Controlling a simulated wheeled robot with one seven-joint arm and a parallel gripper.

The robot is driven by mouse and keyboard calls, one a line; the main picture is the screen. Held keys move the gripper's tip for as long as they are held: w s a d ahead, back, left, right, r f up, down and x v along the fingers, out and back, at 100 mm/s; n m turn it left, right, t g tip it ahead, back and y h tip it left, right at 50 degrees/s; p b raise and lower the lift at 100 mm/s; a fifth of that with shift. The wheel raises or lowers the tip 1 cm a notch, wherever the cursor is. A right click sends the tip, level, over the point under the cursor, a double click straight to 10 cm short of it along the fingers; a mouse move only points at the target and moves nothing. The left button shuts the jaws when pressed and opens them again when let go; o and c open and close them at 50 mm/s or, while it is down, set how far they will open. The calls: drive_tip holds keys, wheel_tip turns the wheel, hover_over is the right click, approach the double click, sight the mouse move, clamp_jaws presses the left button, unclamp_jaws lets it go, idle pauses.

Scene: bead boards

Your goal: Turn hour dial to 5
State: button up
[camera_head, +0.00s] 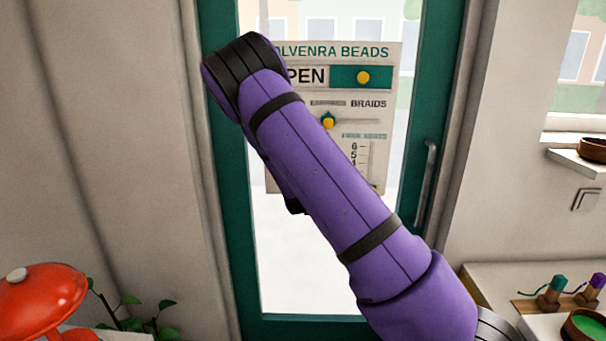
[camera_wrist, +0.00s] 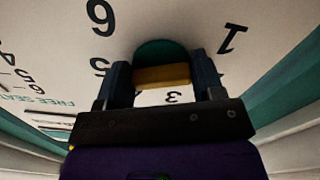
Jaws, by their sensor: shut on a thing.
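The bead board (camera_head: 389,95) hangs on the glass door, partly covered by my arm. In the head view the hour dial and my gripper are hidden behind the arm. In the wrist view a green round dial (camera_wrist: 158,48) with a yellow grip bar (camera_wrist: 162,76) sits on the board face (camera_wrist: 65,40). My gripper (camera_wrist: 161,78) is shut on the dial's bar, one dark finger on each side. Black numerals surround the dial, tilted or upside down in this view. Some are hidden by the gripper, and which numeral the dial points to cannot be told.
The board also carries an open sign with a yellow knob (camera_head: 363,77), a braids slider (camera_head: 328,121) and a free seats scale (camera_head: 357,160). A door handle (camera_head: 426,185) is at the right. A red lamp-like object (camera_head: 42,295) stands lower left, and a counter with bead items lower right.

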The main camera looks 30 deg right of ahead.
drive_tip(key=shift+f+m, duration=0.1)
drive_tip(key=shift+m, duration=0.5)
drive_tip(key=o, duration=0.9)
drive_tip(key=v, duration=1.1)
drive_tip(key=shift+w, duration=0.1)
